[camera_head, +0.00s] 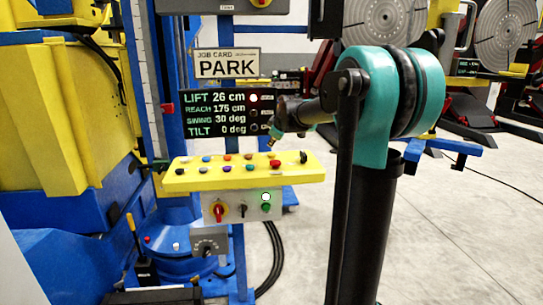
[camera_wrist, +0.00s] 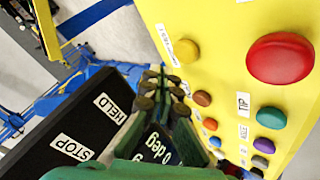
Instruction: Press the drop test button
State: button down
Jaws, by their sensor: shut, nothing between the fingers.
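The yellow control panel (camera_head: 300,177) slopes across the middle of the head view and carries several coloured buttons. In the wrist view the panel (camera_wrist: 222,20) fills the right side, with a large red button (camera_wrist: 280,59), a yellow button (camera_wrist: 186,51) with a small label beside it, and an orange button (camera_wrist: 203,98). I cannot read which button is the drop test. My gripper (camera_head: 272,143) is shut and empty, above the panel's back part and in front of the display. In the wrist view its fingertips (camera_wrist: 165,90) appear apart from the buttons.
A black display (camera_head: 228,113) behind the panel reads lift 26 cm, reach 175 cm, swing 30 deg, tilt 0 deg. A job card (camera_head: 226,63) above reads PARK. A grey switch box (camera_head: 228,207) hangs below the panel. Open floor lies to the right.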

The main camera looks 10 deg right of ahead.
aim_at(272, 155)
jog(key=shift+r, duration=1.75)
